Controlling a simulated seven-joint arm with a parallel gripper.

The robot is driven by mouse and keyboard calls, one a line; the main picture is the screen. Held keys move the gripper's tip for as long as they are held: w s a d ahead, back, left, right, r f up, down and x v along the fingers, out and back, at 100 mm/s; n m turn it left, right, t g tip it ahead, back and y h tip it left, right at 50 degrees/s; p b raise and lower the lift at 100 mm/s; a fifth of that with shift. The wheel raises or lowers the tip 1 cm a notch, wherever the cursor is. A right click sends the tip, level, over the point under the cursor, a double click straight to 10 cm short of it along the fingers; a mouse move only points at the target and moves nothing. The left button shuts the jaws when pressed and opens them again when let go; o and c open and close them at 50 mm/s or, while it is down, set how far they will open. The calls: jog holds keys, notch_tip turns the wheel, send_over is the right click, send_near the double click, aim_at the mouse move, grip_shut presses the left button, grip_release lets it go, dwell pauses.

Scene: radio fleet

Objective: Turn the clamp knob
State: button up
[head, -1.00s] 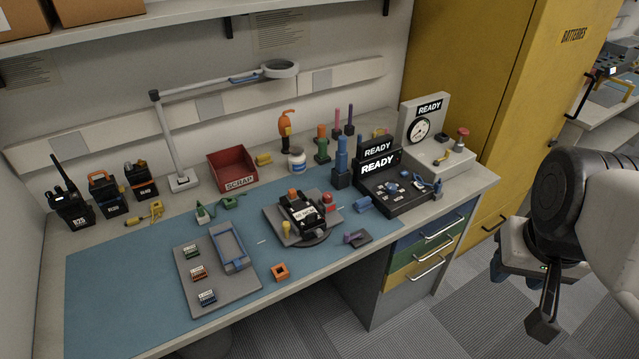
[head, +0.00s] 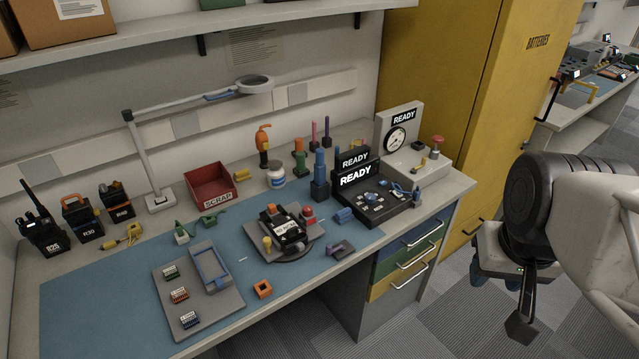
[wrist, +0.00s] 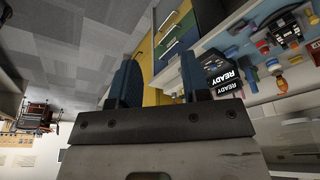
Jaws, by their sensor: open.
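The clamp fixture (head: 258,240) sits on the blue mat in the middle of the bench, holding a dark radio unit (head: 284,229) with a white label. I cannot tell which is the clamp knob. My gripper (head: 505,290) hangs at the right, over the floor and well away from the fixture. In the wrist view my gripper (wrist: 158,78) has its two dark fingers apart with nothing between them. The fixture also shows small and sideways in the wrist view (wrist: 287,27).
A grey tray (head: 225,308) with small modules lies left of the fixture. An orange block (head: 262,289) and a purple-tipped part (head: 340,248) lie near it. A black READY console (head: 392,208) stands right. Drawers (head: 408,262) face open floor. A magnifier lamp (head: 146,160) stands behind.

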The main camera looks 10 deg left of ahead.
jog(key=shift+o, duration=1)
jog(key=m+g, duration=0.3)
jog(key=m, duration=3.3)
send_over(307, 208)
notch_tip(307, 208, down, 15)
jog(key=shift+f, duration=0.2)
jog(key=shift+f, duration=3.9)
